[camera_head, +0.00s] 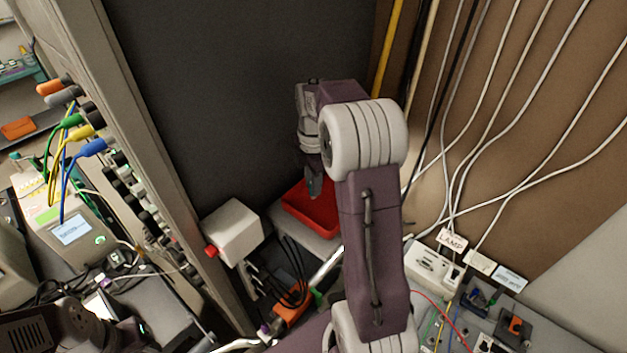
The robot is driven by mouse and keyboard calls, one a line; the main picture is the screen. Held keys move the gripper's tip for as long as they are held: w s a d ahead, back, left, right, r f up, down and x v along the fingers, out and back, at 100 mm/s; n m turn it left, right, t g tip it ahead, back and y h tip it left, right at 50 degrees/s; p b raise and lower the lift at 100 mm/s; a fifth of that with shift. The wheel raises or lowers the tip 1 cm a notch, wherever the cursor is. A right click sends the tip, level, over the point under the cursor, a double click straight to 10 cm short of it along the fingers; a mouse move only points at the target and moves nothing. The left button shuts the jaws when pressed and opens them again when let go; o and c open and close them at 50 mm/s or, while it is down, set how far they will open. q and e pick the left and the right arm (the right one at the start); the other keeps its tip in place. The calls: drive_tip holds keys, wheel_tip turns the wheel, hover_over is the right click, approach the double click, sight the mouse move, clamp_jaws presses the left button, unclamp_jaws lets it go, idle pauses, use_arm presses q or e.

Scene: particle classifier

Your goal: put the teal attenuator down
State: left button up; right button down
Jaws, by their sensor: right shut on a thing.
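My right gripper (313,178) points down over the red tray (324,216) near the middle of the picture. It is shut on the teal attenuator (314,187), a small teal piece showing at the fingertips. The attenuator is over the tray; I cannot tell whether it touches the tray's floor. My right arm stands in front and hides the tray's right part. My left gripper is not in view.
A white box (233,231) with a red knob stands left of the tray. An orange connector block (291,311) with black cables lies in front. A white power strip (432,265) sits right of my arm. White cables hang along the right wall.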

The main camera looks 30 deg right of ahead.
drive_tip(key=shift+w+f, duration=0.1)
drive_tip(key=shift+w, duration=0.15)
drive_tip(key=shift+s+f, duration=0.1)
drive_tip(key=shift+f, duration=0.15)
drive_tip(key=c, duration=1.3)
unclamp_jaws()
drive_tip(key=shift+s, duration=0.15)
drive_tip(key=shift+r, duration=0.25)
wheel_tip(320, 180, up, 12)
drive_tip(key=shift+r, duration=0.1)
